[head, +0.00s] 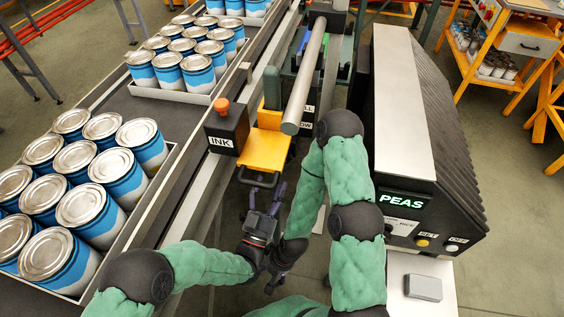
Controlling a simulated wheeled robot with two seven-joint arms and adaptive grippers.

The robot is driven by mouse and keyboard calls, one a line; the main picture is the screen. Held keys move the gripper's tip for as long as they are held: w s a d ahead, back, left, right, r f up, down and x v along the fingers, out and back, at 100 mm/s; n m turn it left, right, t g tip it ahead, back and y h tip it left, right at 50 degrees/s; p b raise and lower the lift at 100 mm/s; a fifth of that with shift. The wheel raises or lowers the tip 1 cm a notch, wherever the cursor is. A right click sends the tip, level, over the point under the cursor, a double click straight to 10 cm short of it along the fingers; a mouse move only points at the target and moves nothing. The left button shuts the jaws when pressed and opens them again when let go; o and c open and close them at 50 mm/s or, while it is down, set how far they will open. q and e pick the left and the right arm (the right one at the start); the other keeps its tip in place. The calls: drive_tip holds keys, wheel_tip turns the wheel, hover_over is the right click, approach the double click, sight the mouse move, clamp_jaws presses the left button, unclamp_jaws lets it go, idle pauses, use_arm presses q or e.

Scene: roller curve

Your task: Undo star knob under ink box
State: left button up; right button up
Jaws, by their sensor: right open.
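The ink box (226,130) is a black block labelled INK, beside the conveyor rail, with an orange knob on top. No star knob shows under it; its underside is hidden from this high view.
A yellow bracket (264,150) and a long grey roller (304,85) stand right of the ink box. Trays of blue cans (78,203) line the conveyor at left. A black cabinet marked PEAS (447,165) stands close on the right. An orange-framed cart (500,65) is at the back right.

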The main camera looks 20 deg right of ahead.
use_arm(q)
drive_tip(key=b+x, duration=0.2)
drive_tip(key=x, duration=0.6)
drive_tip(key=shift+d, duration=0.1)
drive_tip(key=c, duration=1.1)
drive_tip(key=shift+o, duration=0.2)
drive_tip(key=shift+r, duration=0.1)
